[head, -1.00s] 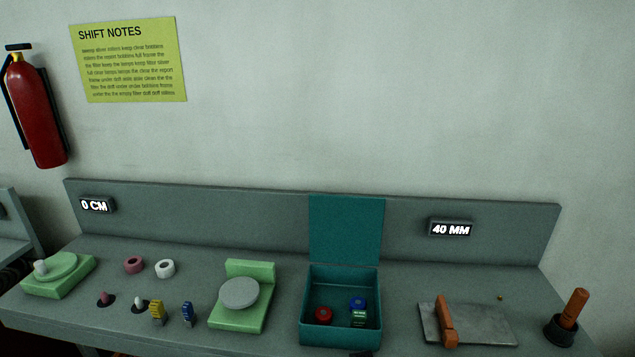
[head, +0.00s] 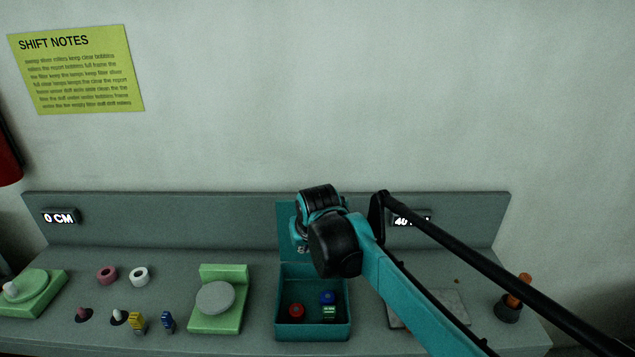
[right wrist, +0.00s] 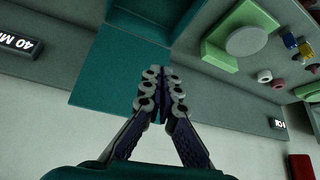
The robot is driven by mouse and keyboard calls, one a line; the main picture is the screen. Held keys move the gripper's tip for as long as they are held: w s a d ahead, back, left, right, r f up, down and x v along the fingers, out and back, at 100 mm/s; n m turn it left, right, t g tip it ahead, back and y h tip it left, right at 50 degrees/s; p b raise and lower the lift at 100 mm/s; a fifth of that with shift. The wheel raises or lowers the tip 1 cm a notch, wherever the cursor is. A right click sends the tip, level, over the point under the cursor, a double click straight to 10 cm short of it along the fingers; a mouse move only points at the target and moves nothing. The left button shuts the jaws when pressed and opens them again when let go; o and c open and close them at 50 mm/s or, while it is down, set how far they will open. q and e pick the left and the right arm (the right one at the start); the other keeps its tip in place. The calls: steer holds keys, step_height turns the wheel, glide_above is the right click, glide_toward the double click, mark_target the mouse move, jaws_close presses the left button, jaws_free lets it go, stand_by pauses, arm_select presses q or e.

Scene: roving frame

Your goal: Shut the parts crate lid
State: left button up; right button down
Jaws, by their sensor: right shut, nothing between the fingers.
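The teal parts crate (head: 313,332) stands on the bench with its lid (head: 285,230) open, upright at the back against the backboard. The crate holds a red bobbin (head: 296,311), a blue bobbin (head: 327,297) and a green piece (head: 329,312). My right gripper (head: 303,249) is shut and empty, over the crate's rear near the lid, most of which my arm hides. In the right wrist view, the shut fingers (right wrist: 161,74) overlap the lid (right wrist: 110,72); I cannot tell whether they touch it. My left gripper is out of view.
A green block with a grey disc (head: 215,298) stands left of the crate. Yellow (head: 138,322) and blue (head: 168,321) pieces and two rings lie farther left. A grey plate (head: 455,303) and an orange-handled plunger (head: 512,300) are at right. The backboard (head: 180,225) runs behind.

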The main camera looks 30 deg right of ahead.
steer(key=w+d+r+m+g+h+p, duration=0.1)
steer(key=w+d+r+p, duration=0.3)
steer(key=w+d+p, duration=0.5)
steer(key=w+d+r+m+p, duration=0.25)
steer(key=w+d+p, duration=0.2)
steer(key=w, duration=0.75)
steer(key=d+x, duration=0.1)
steer(key=x, duration=0.8)
steer(key=s, duration=0.1)
steer(key=s+a+p, duration=0.1)
steer(key=s+a, duration=0.1)
steer(key=shift+s+f+n, duration=0.1)
steer(key=shift+f+n, duration=0.25)
